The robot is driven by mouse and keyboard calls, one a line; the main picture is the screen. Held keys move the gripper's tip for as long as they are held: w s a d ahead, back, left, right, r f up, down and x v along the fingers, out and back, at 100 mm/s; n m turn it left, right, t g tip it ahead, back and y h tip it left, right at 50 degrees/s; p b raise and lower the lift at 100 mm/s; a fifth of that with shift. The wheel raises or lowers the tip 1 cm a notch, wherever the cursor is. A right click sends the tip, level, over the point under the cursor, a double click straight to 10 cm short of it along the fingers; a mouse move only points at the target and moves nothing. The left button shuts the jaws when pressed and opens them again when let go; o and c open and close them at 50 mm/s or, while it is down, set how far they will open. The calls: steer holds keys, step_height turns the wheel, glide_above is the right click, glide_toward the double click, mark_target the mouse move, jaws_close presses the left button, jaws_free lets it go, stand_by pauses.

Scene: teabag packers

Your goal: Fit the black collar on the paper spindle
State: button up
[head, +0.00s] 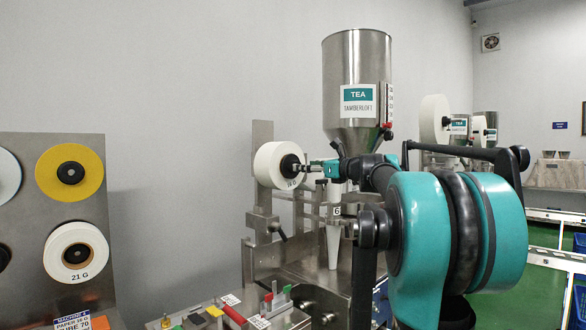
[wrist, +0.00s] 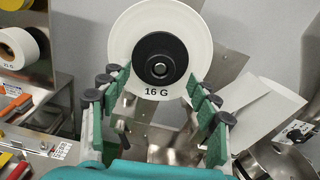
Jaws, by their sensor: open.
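A white paper roll marked 16 G (wrist: 124,50) hangs upright on the packer's spindle; in the head view it is left of the hopper (head: 266,172). The black collar (wrist: 146,55) sits at the roll's centre, around the grey spindle end (wrist: 160,70), and appears flat against the roll's face. It also shows in the head view (head: 288,166). My gripper (wrist: 156,84) is open in front of the roll, its green fingers apart on the left and right below the collar. No contact with the collar is visible. In the head view my gripper (head: 311,167) is close to the collar.
A steel hopper labelled TEA (head: 345,65) stands behind my arm. At left, a steel rack (head: 110,150) holds a yellow roll (head: 92,172) and a 21 G roll (head: 58,238). A tool-covered tray (head: 262,322) lies low in front. Bent white paper (wrist: 262,105) is at right.

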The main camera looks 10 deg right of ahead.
steer(key=x, duration=0.5)
steer(key=shift+w+f, duration=0.2)
steer(key=shift+f, duration=0.05)
steer(key=c, duration=1.4)
steer(key=shift+r, duration=0.1)
